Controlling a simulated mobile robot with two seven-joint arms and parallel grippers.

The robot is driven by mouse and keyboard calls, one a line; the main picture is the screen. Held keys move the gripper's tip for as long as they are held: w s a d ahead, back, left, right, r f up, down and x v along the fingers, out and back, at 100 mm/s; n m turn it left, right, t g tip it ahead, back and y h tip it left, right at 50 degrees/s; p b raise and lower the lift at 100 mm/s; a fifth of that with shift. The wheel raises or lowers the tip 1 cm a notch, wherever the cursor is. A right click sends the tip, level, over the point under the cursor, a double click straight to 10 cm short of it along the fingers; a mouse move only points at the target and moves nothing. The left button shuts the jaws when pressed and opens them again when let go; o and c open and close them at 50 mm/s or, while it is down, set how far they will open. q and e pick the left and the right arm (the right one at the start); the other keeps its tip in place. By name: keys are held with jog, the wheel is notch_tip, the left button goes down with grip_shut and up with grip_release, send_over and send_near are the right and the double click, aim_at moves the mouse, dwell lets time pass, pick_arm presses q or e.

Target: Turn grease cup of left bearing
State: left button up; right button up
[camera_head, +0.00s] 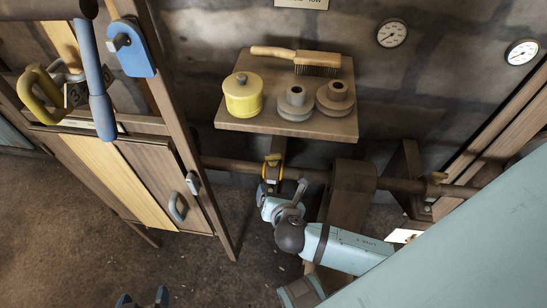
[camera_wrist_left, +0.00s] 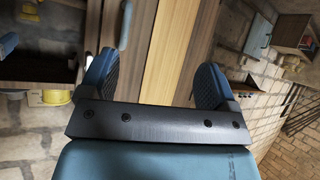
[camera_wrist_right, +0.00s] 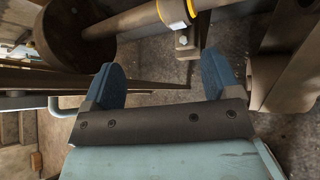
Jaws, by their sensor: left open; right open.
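A shaft (camera_head: 230,163) runs across below the wall shelf. The left bearing (camera_head: 277,150) stands at the shaft left of the brown belt wheel, with a yellow part (camera_head: 272,160) that may be its grease cup. In the right wrist view a yellow band with a pale label (camera_wrist_right: 173,12) shows at the shaft, beyond the fingertips. My right gripper (camera_head: 270,190) is just below the yellow part; it is open and empty in the right wrist view (camera_wrist_right: 162,65). My left gripper (camera_head: 142,300) is open and empty at the bottom edge, far from the bearing.
A wall shelf (camera_head: 225,122) holds a yellow pot (camera_head: 243,95), a brush (camera_head: 300,56) and two grey-brown spools. The belt wheel (camera_head: 350,200) stands close right of my right gripper. A wooden cabinet (camera_head: 130,170) with handles fills the left. Bare floor lies between.

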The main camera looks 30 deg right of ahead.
aim_at(273, 157)
jog(key=w+d+f+n, duration=0.1)
jog(key=w+d, duration=0.1)
jog(key=w, duration=0.2)
jog(key=w+d+f+n+h+b, duration=0.1)
jog(key=w+d, duration=0.1)
jog(key=w, duration=0.2)
jog(key=w+d+f+n+t+b, duration=0.1)
jog(key=w+d, duration=0.1)
jog(key=w, duration=0.2)
jog(key=shift+w+n+h, duration=0.1)
jog(key=shift+n+h, duration=0.3)
jog(key=shift+w+d+f, duration=0.15)
jog(key=shift+w+f, duration=0.05)
jog(key=shift+w, duration=0.25)
pick_arm(q)
jog(key=shift+w+a+f, duration=0.1)
jog(key=shift+w+f, duration=0.1)
jog(key=shift+f, duration=0.05)
